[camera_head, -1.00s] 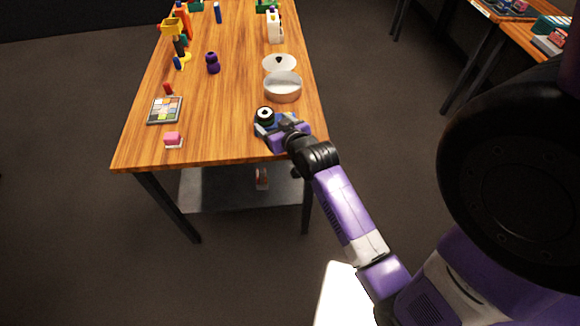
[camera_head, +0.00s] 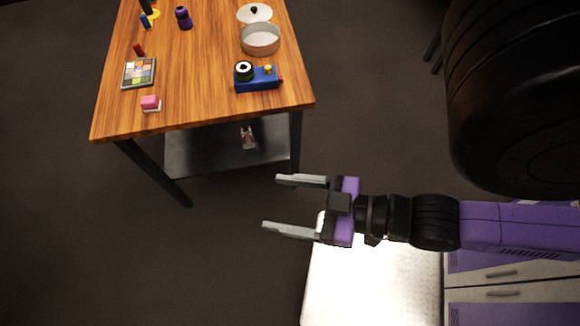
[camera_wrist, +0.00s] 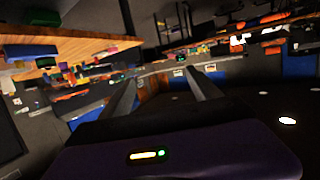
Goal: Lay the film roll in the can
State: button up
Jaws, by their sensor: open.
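The likely film roll, a black ring with a pale centre (camera_head: 244,71), sits at the left end of a blue block-like device (camera_head: 258,84) near the table's front right; whether it rests on or against it is hard to tell. The can, a round open tin (camera_head: 261,43), stands just behind it, and its inside looks empty. My gripper (camera_head: 270,203) is open and empty, off the table's front edge, below and apart from the roll in the head view. Its two fingers also show in the wrist view (camera_wrist: 160,82), with nothing between them.
A white lid with a black knob (camera_head: 254,15) lies behind the can. A tiled panel (camera_head: 138,73), a pink block (camera_head: 151,102), a small red piece (camera_head: 139,49) and a purple object (camera_head: 184,18) occupy the left side of the wooden table (camera_head: 200,100). The front middle is clear.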

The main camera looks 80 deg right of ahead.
aim_at(261, 44)
jog(key=l+u, duration=0.1)
jog(key=u, duration=0.35)
jog(key=l+u, duration=0.2)
jog(key=l, duration=0.15)
jog(key=k+l+u, duration=0.25)
jog(key=l+u, duration=0.2)
jog(key=l, duration=0.2)
jog(key=k+l, duration=0.15)
jog(key=l, duration=0.2)
jog(key=k+l, duration=0.15)
jog(key=l, duration=0.2)
jog(key=k+l+u, duration=0.1)
jog(key=l, duration=0.25)
jog(key=k, duration=0.05)
